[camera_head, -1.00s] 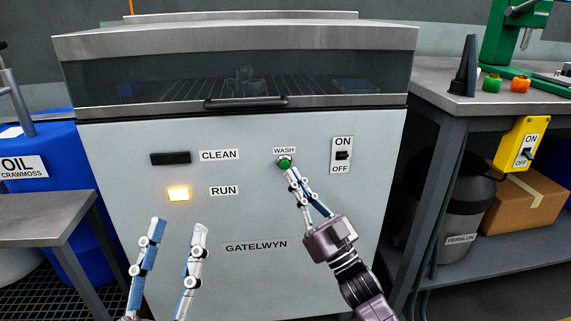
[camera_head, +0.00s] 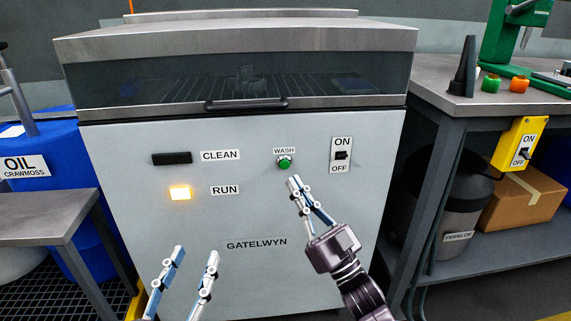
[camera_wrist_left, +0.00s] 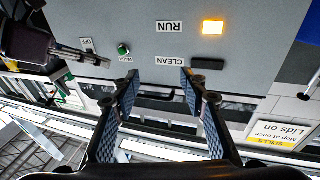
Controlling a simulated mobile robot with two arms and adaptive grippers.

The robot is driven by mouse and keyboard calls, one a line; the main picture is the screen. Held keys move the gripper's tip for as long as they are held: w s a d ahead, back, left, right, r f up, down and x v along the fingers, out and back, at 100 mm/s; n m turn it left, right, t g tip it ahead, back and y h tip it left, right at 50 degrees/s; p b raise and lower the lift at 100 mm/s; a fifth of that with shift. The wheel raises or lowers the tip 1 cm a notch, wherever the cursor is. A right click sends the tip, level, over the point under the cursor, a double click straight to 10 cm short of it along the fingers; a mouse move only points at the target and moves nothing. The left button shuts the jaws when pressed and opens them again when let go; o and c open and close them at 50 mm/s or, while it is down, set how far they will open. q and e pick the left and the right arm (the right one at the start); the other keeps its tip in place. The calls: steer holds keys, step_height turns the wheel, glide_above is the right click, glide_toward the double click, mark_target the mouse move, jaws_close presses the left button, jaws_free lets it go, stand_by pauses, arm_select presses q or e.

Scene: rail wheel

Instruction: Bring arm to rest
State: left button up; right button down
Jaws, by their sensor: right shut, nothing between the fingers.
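My right gripper (camera_head: 294,183) is shut and empty in front of the washer's front panel. Its tips are below the green WASH button (camera_head: 284,162) and apart from it. My left gripper (camera_head: 197,252) is low in the head view, fingers apart and nothing between them. In the left wrist view its open fingers (camera_wrist_left: 184,76) point at the panel. The washer (camera_head: 180,270) has its lid down, with a dark window and a handle. The RUN lamp (camera_head: 180,194) is lit amber, and the CLEAN lamp (camera_head: 171,158) is dark. The ON/OFF switch (camera_head: 341,155) is right of the button.
A steel workbench (camera_head: 440,95) stands close on the right, with a yellow switch box (camera_head: 519,144) on its edge. A cardboard box (camera_head: 525,199) and a dark drum lie beneath. A blue oil drum (camera_head: 60,150) and a low metal table (camera_head: 40,212) are on the left.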

arm_select(q)
steer(key=shift+w+a+f+g, duration=0.1)
steer(key=shift+f+g, duration=0.4)
steer(key=shift+f, duration=0.35)
arm_select(e)
steer(key=shift+s, duration=0.25)
